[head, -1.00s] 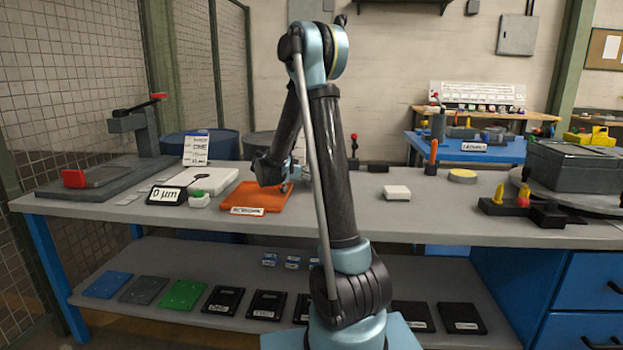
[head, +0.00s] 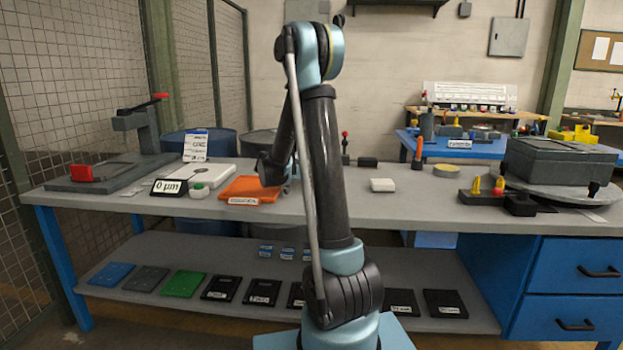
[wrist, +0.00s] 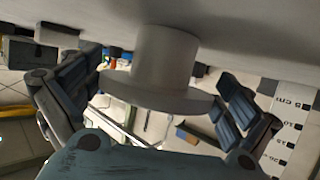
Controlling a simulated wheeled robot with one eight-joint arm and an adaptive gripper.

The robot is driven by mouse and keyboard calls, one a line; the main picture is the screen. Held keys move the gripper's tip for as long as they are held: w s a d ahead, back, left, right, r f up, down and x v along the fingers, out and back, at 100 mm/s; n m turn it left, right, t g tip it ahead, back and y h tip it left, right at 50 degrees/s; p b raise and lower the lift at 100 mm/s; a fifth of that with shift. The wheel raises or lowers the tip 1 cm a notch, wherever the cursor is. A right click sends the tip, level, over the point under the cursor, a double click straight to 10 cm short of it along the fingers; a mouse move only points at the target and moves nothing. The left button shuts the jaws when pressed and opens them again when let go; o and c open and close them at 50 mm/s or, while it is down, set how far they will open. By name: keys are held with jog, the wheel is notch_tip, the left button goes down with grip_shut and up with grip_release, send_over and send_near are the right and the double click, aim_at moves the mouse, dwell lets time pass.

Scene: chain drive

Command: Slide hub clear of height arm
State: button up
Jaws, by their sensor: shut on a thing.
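In the wrist view the hub (wrist: 165,58) is a plain grey cylinder with a wide round flange. It sits between the two dark fingers of my gripper (wrist: 155,85), which is shut on it. The hub's cylinder end lies against or close to a broad grey surface across the top of this view; I cannot tell if they touch. A dark grey stand with a red-tipped arm (head: 140,113) is at the bench's left end; I cannot tell if this is the height arm.
The bench (head: 420,208) holds a "0 µm" display (head: 169,187), a white plate (head: 203,175) and a white block (head: 382,185). A round plate bearing a grey box (head: 560,163) is at the right. A centimetre scale (wrist: 292,115) shows in the wrist view.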

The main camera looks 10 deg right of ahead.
jog(key=shift+s, duration=0.25)
jog(key=o, duration=1.7)
jog(key=shift+d, duration=0.1)
jog(key=shift+c, duration=0.2)
jog(key=v, duration=1.2)
jog(key=shift+f, duration=0.1)
jog(key=shift+s+d, duration=0.1)
